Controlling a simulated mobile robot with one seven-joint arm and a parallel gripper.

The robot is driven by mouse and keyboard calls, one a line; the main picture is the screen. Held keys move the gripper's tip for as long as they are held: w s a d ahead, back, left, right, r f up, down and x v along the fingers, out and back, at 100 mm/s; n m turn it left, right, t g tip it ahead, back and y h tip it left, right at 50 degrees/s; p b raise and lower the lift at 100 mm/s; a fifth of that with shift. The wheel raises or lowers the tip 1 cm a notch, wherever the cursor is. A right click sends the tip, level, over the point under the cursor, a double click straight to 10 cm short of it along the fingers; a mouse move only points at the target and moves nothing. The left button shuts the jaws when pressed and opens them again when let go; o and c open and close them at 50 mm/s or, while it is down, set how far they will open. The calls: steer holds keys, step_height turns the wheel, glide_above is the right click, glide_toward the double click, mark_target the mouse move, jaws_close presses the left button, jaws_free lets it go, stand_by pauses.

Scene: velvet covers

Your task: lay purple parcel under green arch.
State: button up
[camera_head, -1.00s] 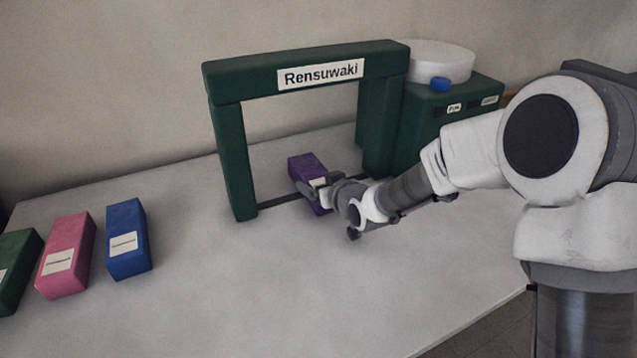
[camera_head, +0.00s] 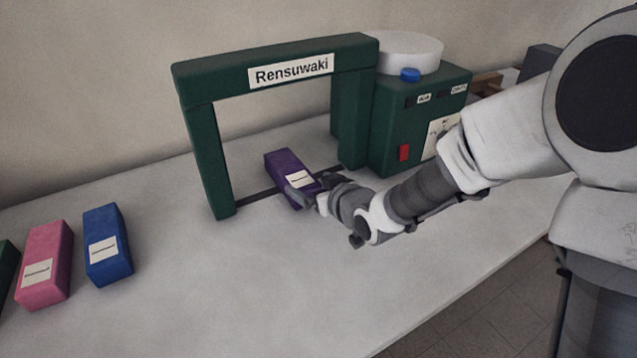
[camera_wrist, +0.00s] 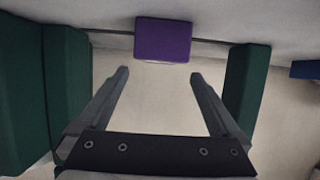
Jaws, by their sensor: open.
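The purple parcel (camera_head: 283,164) lies flat on the table between the posts of the green arch (camera_head: 208,150), across the dark strip at its foot. It carries a white label. My gripper (camera_head: 312,190) is at the parcel's near end, on the near side of the arch. In the wrist view, its two fingers (camera_wrist: 160,73) are spread and empty, with the purple parcel (camera_wrist: 163,38) beyond the tips. A green arch post (camera_wrist: 246,82) stands to the right there. My gripper partly hides the parcel's near end in the head view.
A green machine (camera_head: 395,130) with a red switch and white round top stands right of the arch. A blue parcel (camera_head: 108,243) and a pink parcel (camera_head: 45,262) lie at left. The front middle of the table is clear.

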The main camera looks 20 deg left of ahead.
steer(key=shift+v, duration=1.45)
steer(key=s+d+r+m+h, duration=0.1)
steer(key=d+r+m+h, duration=0.25)
steer(key=d, duration=0.85)
steer(key=s+d+r+m+h, duration=0.15)
steer(key=d+r+h, duration=0.3)
steer(key=d, duration=0.65)
steer(key=s+d+r+m+g+h, duration=0.1)
steer(key=s+d+m, duration=0.1)
steer(key=s+d, duration=0.3)
steer(key=s+d+r+m+g+h, duration=0.1)
steer(key=s+d+m, duration=0.2)
steer(key=s, duration=0.9)
steer(key=d, duration=0.3)
steer(key=shift+d+r+g, duration=0.25)
steer(key=shift+r+g, duration=0.1)
steer(key=shift+g, duration=0.05)
steer(key=shift+s+r+p, duration=0.1)
steer(key=shift+p, duration=0.2)
